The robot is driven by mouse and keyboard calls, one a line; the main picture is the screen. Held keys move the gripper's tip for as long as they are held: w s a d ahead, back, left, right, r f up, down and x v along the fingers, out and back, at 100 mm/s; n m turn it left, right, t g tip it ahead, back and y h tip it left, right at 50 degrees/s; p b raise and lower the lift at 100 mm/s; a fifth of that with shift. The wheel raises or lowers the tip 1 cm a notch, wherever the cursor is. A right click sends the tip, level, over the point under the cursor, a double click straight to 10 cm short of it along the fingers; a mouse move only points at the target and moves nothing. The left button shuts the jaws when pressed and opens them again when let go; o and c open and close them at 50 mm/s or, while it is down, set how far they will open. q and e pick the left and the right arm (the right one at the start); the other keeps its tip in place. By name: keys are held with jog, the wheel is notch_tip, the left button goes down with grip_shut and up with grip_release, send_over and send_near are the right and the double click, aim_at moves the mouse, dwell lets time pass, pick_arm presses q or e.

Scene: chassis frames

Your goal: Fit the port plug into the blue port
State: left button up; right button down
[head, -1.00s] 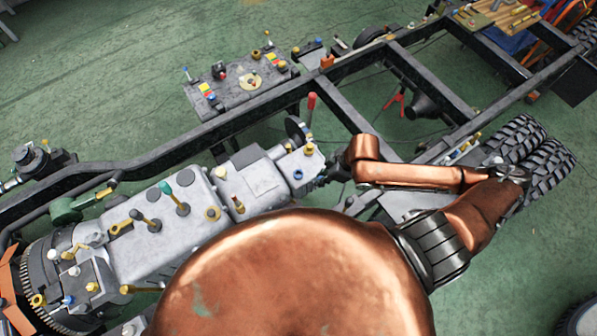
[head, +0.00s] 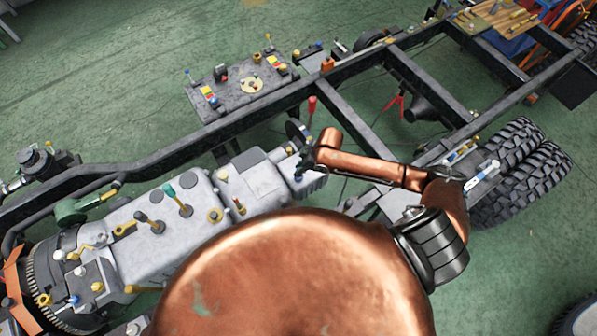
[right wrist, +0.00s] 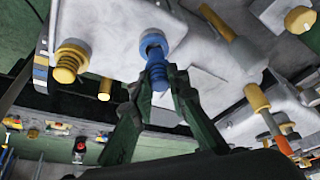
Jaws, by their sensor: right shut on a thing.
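The blue port (right wrist: 154,42) is a blue ring with a dark opening on a pale grey housing in the right wrist view. In the head view a bit of blue (head: 298,178) shows at the housing's right end, by my gripper. The port plug (right wrist: 157,68) is a blue ribbed piece just below the ring. Its upper end meets the ring's opening; I cannot tell how deep it sits. My right gripper (right wrist: 158,92) is shut on the plug, its dark green fingers either side. It also shows in the head view (head: 303,164). My left gripper is not in view.
A yellow threaded fitting (right wrist: 69,62) sits left of the port. The grey gearbox housing (head: 255,182) carries several levers and caps. A red-handled lever (head: 312,106) stands close behind my gripper. The dark chassis rail (head: 245,112) runs behind, with a panel of small parts (head: 240,84) beyond.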

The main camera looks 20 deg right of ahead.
jog(key=shift+w+f, duration=0.15)
jog(key=shift+f, duration=1.6)
jog(key=shift+f, duration=0.15)
jog(key=c, duration=1.9)
grip_release()
jog(key=v, duration=1.2)
jog(key=shift+a, duration=0.1)
